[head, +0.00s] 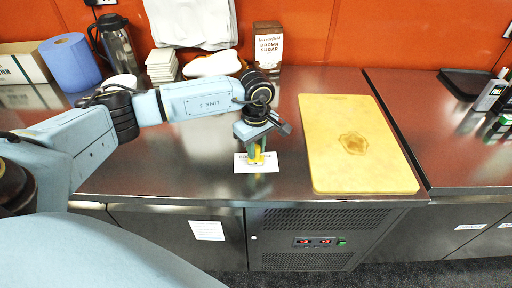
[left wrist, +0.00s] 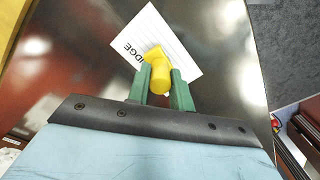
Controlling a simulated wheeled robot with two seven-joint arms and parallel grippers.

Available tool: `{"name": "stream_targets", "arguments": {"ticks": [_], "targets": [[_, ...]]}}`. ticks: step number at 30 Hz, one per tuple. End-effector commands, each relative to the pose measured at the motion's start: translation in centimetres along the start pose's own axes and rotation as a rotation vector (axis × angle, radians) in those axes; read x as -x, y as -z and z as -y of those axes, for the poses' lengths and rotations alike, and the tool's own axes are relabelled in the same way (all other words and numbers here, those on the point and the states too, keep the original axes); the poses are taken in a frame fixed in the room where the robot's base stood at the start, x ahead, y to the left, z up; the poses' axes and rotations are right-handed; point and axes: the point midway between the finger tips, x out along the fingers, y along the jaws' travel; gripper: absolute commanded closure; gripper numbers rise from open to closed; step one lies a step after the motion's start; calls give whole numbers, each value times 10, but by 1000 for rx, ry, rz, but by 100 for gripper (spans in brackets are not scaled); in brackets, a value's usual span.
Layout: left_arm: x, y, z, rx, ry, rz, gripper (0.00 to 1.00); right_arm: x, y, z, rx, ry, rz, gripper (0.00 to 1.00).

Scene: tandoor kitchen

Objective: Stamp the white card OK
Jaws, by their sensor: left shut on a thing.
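The white card (head: 270,162) lies flat on the steel counter near its front edge, left of the cutting board. It has dark print along its far edge, and in the left wrist view the card (left wrist: 182,52) shows letters reading "DGE" or similar. My left gripper (head: 256,150) is shut on a yellow stamp (left wrist: 160,74), held between its green fingers over the card. The stamp's lower end is at the card; I cannot tell whether it touches. The stamp's face is hidden. My right gripper is not in view.
A yellow cutting board (head: 350,175) lies right of the card. At the back are a brown sugar box (head: 268,46), a stack of white items (head: 161,65), a steel flask (head: 117,45) and a blue paper roll (head: 70,62). The counter around the card is clear.

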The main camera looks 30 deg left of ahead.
Motion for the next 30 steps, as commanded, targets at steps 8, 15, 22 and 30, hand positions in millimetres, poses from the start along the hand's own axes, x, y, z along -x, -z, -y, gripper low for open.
{"name": "stream_targets", "arguments": {"ticks": [8,15,22,30], "targets": [[-3,0,2,-1,7,0,93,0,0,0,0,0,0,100],[-3,0,2,-1,8,0,93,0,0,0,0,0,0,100],[9,0,2,-1,7,0,93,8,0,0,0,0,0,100],[33,0,1,-1,4,0,93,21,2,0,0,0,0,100]]}}
